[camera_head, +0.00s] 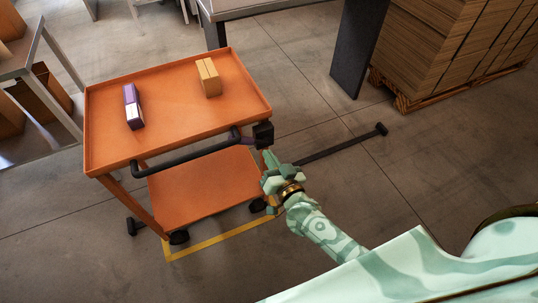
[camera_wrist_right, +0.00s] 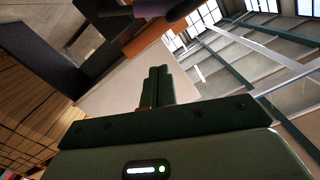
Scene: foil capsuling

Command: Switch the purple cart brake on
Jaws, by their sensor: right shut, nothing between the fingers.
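An orange cart (camera_head: 180,125) stands on the floor with a black push handle (camera_head: 185,155) along its near edge. A black block (camera_head: 263,134) sits at the handle's right end, with a small purple part, the brake lever (camera_head: 247,141), beside it. The lever's exact position is too small to tell. My right gripper (camera_head: 267,158) is shut and empty, just below and near the black block. In the right wrist view, its closed fingers (camera_wrist_right: 157,86) point toward a purple part (camera_wrist_right: 150,8) at the top edge, apart from it. My left gripper is not in view.
A purple-and-white box (camera_head: 133,107) and a tan box (camera_head: 208,77) lie on the cart's top. A yellow floor line (camera_head: 210,241) runs under the cart. Stacked cardboard (camera_head: 450,45) stands on a pallet at the back right. Open floor lies right of the cart.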

